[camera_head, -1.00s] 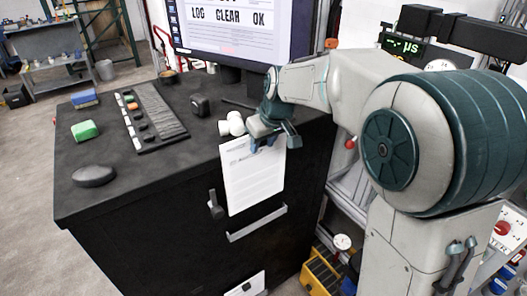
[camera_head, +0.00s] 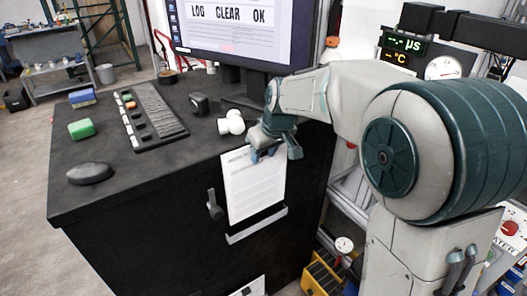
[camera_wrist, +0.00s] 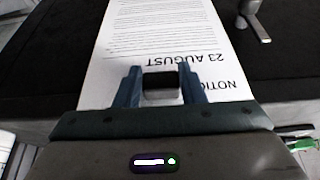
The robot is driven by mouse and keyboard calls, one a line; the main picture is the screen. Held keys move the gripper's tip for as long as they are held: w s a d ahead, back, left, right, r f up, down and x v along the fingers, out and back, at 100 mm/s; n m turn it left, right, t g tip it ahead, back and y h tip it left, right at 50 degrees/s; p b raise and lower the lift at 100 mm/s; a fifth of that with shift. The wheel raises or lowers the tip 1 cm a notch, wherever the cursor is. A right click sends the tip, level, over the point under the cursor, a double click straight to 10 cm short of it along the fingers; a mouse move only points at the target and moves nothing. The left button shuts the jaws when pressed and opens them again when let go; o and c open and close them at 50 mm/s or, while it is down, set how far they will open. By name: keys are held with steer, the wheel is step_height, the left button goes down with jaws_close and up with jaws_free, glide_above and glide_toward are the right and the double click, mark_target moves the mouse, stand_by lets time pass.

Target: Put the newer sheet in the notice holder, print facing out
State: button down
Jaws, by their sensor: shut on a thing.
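My gripper (camera_head: 270,150) is shut on the top edge of a white sheet (camera_head: 254,188), which hangs upright before the black cabinet's front. Its printed face is towards the head camera. In the wrist view the sheet (camera_wrist: 140,35) reads "NOTICE" and "23 AUGUST", upside down, around the fingers (camera_wrist: 160,82). A grey rail (camera_head: 257,225) on the cabinet front, seemingly the notice holder, lies just below the sheet's lower edge; I cannot tell whether they touch. Another white sheet (camera_head: 245,289) shows lower down, cut off by the frame, its print unreadable.
A dark handle (camera_head: 213,205) juts out left of the sheet. On the cabinet top are a white knobbed object (camera_head: 232,123), a keypad panel (camera_head: 150,115), a green block (camera_head: 81,129) and a dark mouse-like object (camera_head: 90,173). A monitor (camera_head: 228,30) stands behind.

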mark_target(265, 175)
steer(key=shift+f+b, duration=1.25)
steer(key=shift+f, duration=0.65)
steer(key=shift+f+b, duration=2)
steer(key=shift+f, duration=0.1)
steer(key=c, duration=0.9)
jaws_free()
steer(key=shift+o, duration=0.2)
steer(key=shift+r, duration=0.15)
steer(key=v, duration=1.3)
steer(key=shift+s+r, duration=0.15)
steer(key=shift+r, duration=0.15)
steer(key=shift+d, duration=0.15)
steer(key=s+d+f+m+h, duration=0.1)
steer(key=s+d+f+m, duration=0.1)
steer(key=s+d+f, duration=0.2)
steer(key=s+d+f+m, duration=0.2)
steer(key=s+d+f, duration=0.2)
steer(key=s, duration=0.5)
steer(key=s+d+f+m+g+h, duration=0.1)
steer(key=s+d+f+m, duration=0.2)
steer(key=s+f, duration=0.3)
steer(key=shift+s+d+f+h, duration=0.3)
steer(key=shift+s+d, duration=0.35)
steer(key=shift+s, duration=0.15)
